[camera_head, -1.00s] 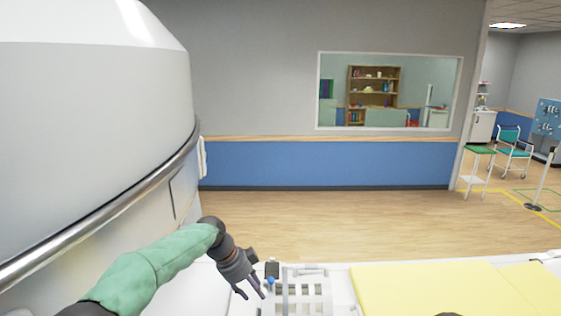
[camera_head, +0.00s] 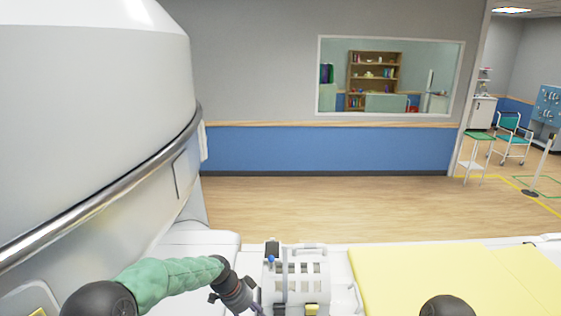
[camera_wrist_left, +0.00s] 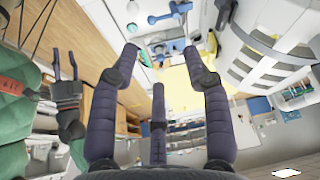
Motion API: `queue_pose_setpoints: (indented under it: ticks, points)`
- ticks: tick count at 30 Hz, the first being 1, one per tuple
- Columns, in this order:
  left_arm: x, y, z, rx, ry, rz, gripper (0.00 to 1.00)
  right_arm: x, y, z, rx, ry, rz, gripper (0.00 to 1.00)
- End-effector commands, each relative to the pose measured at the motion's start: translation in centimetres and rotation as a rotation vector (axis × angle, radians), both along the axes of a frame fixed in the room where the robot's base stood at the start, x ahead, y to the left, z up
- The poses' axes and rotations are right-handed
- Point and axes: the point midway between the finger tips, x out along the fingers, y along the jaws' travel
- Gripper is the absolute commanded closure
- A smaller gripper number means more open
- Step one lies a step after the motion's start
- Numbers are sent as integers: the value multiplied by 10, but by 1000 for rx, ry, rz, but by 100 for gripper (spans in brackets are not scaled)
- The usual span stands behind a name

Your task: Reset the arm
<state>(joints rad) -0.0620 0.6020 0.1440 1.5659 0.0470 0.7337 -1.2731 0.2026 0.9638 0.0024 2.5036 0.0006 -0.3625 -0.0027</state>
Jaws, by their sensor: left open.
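My left arm in its green sleeve comes in from the lower left in the head view. My left gripper (camera_head: 257,309) is at the bottom edge, beside the near left side of a white slotted coil frame (camera_head: 294,270); its fingertips are partly cut off. In the left wrist view the fingers of my left gripper (camera_wrist_left: 160,62) are spread, with nothing between them. A dark gripper with two upright fingers (camera_wrist_left: 65,80), next to green sleeve parts, shows at the left there and appears to be my right one. Its grip is too small to judge.
A large white scanner housing (camera_head: 90,110) fills the left. A yellow mat (camera_head: 430,275) lies on the white bed to the right of the coil frame. A blue knob (camera_head: 271,259) stands at the coil's left. Wooden floor (camera_head: 330,208) is clear beyond the bed.

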Motion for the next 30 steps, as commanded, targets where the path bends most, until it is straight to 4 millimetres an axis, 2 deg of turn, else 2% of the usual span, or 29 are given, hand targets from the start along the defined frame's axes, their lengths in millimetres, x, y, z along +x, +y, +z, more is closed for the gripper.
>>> queue_pose_setpoints:
  ticks: [1,6,8,12,15,18,24,27,30]
  points:
    - [-13,2,-26,-1,42,64,52,0,0,0,0,0,0,60]
    - [-63,8,-109,-9,173,362,52,0,0,0,0,0,0,60]
    - [-85,10,-135,-12,221,473,52,0,0,0,0,0,0,60]
    - [-145,13,-187,-21,331,735,52,0,0,0,0,0,0,60]
    - [-188,14,-210,-29,400,908,52,0,0,0,0,0,0,60]
    - [-224,15,-225,-37,456,1051,52,0,0,0,0,0,0,60]
    - [-282,14,-237,-50,546,1278,52,0,0,0,0,0,0,60]
    - [-308,14,-239,-57,586,1379,52,0,0,0,0,0,0,60]
    - [-306,14,-254,-62,582,1389,52,0,0,-16,0,-1,0,60]
